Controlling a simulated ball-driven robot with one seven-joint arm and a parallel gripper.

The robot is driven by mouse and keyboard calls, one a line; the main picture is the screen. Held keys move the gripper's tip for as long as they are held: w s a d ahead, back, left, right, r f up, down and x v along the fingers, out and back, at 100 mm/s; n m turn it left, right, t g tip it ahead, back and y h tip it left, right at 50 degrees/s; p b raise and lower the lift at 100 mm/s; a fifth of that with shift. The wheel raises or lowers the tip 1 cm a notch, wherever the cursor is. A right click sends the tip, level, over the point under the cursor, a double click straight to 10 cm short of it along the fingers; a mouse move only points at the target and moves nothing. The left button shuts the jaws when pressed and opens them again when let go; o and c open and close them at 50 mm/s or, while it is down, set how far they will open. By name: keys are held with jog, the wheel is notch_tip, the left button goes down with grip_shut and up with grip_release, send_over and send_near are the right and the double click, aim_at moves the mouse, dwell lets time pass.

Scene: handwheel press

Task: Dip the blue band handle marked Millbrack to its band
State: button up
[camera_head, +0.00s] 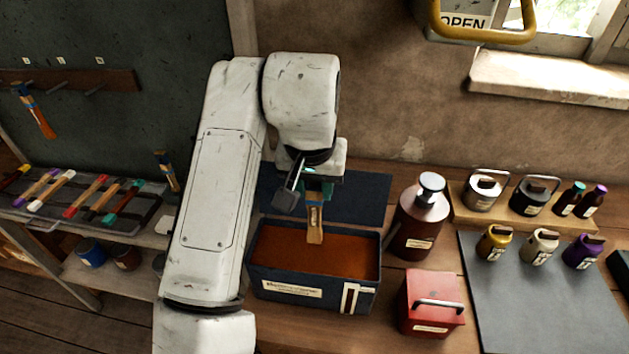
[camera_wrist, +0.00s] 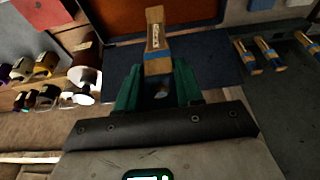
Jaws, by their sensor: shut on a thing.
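My gripper (camera_head: 316,188) is shut on a wooden handle (camera_head: 314,222) with a pale label whose writing is too small to read. The handle points downward, its lower end in front of the reddish-brown liquid in the dark dip trough (camera_head: 262,285). I cannot tell whether the tip touches the liquid. In the wrist view the handle (camera_wrist: 157,42) sticks out between the green fingers of my gripper (camera_wrist: 158,82), with blue beside the fingers. The trough's rim (camera_wrist: 112,40) shows beyond it.
Blue-banded handles hang at the wall rack (camera_head: 35,112) and beside my arm (camera_head: 167,172). A brown pump jar (camera_head: 420,222) and a red box (camera_head: 431,303) stand right of the trough. Several small bottles and pots stand farther right. A dark mat (camera_head: 362,195) lies behind the trough.

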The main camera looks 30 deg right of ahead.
aim_at(314, 205)
jog(key=shift+f+b, duration=2.55)
jog(key=shift+f, duration=0.35)
notch_tip(314, 205, down, 12)
jog(key=b, duration=0.6)
jog(key=shift+r+b, duration=0.15)
jog(key=shift+b, duration=0.25)
jog(key=shift+f, duration=0.2)
